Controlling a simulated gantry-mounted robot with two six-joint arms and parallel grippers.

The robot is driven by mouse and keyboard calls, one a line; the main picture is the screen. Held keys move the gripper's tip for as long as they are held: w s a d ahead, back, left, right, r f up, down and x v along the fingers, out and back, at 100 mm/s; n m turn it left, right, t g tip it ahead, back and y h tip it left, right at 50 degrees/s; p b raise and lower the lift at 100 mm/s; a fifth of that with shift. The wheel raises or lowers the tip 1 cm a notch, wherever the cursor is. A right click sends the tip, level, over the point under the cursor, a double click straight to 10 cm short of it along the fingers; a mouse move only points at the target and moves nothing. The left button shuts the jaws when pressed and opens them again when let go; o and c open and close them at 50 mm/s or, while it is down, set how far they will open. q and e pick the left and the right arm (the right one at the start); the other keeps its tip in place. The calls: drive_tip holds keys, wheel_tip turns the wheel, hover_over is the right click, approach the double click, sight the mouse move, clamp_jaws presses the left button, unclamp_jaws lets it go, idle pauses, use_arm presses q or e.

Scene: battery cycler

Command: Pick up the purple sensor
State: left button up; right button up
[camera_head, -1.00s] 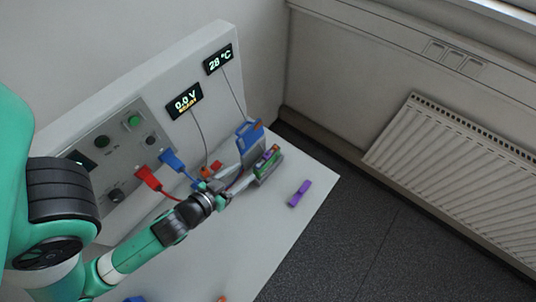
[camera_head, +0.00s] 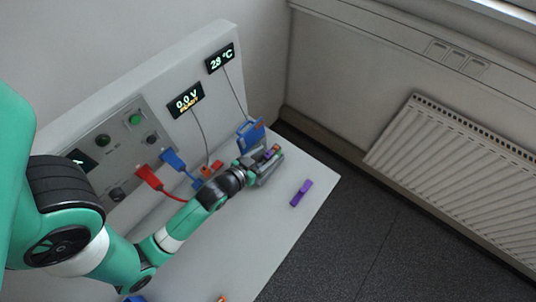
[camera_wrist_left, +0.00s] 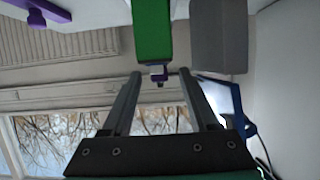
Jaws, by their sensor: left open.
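The purple sensor (camera_head: 301,193) lies on the right part of the white table in the head view, apart from my gripper. A purple piece, probably the same sensor, shows at the top left of the left wrist view (camera_wrist_left: 38,14). My left gripper (camera_head: 266,167) is at the battery holder, left of and behind the sensor. In the wrist view its two fingers (camera_wrist_left: 160,76) are apart. A green block (camera_wrist_left: 152,32) with a small metal and purple end sits just past the fingertips; I cannot tell whether they touch it. My right gripper is out of view.
A blue holder (camera_head: 248,132) stands behind my gripper, with a grey block (camera_wrist_left: 219,38) beside the green one. Red (camera_head: 148,178) and blue (camera_head: 172,160) plugs with cables are at the panel (camera_head: 120,145). The table's right edge (camera_head: 318,214) is close to the sensor.

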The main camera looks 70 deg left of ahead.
use_arm(q)
drive_tip(key=shift+c, duration=0.3)
clamp_jaws()
drive_tip(key=shift+r, duration=0.1)
drive_tip(key=shift+r+p, duration=0.3)
drive_tip(key=shift+r, duration=0.35)
drive_tip(key=w+d+r+p, duration=0.4)
drive_tip(key=d+r+p, duration=0.7)
drive_tip(key=p, duration=0.5)
drive_tip(key=shift+w+d+r, duration=0.15)
drive_tip(key=shift+d+r, duration=0.15)
drive_tip(key=shift+d, duration=0.9)
